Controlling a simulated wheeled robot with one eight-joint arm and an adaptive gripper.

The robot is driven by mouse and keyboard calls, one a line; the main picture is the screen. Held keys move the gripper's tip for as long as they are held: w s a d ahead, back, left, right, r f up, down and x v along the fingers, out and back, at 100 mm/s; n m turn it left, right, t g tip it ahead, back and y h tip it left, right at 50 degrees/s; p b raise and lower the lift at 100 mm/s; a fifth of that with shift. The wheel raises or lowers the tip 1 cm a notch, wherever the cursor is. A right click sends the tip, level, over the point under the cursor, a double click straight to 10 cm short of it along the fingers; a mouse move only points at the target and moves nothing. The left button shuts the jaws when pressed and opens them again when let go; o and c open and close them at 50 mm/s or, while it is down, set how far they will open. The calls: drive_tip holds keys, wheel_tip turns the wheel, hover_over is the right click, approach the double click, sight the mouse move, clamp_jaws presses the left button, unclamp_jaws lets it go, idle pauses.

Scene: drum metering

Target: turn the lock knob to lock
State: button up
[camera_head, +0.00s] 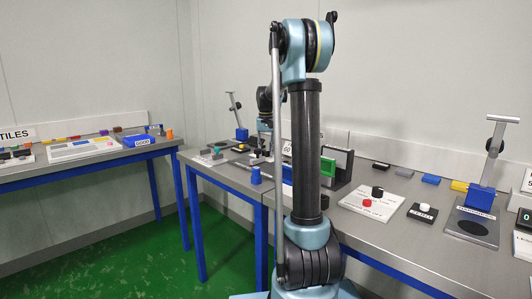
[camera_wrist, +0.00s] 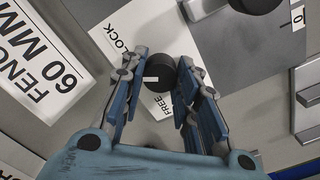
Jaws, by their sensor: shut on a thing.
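The lock knob (camera_wrist: 160,78) is a small dark round knob with a white pointer mark, on a white plate (camera_wrist: 105,65) in the wrist view. The word LOCK is printed at its upper left and FREE below it. The white mark points left, between the two words. My gripper (camera_wrist: 163,66) has one finger on each side of the knob and is shut on it. In the head view my arm stands in front of the bench, and I cannot make out the knob there.
A sign reading FENCE 60 MM (camera_wrist: 40,62) lies left of the plate in the wrist view. A larger black round part (camera_wrist: 255,4) is at the top right.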

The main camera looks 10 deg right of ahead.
sight(265, 151)
drive_tip(key=shift+m, duration=2.1)
drive_tip(key=shift+a, duration=0.1)
drive_tip(key=o, duration=1.1)
drive_tip(key=shift+c, duration=0.2)
wheel_tip(265, 151, up, 12)
drive_tip(key=shift+f, duration=0.1)
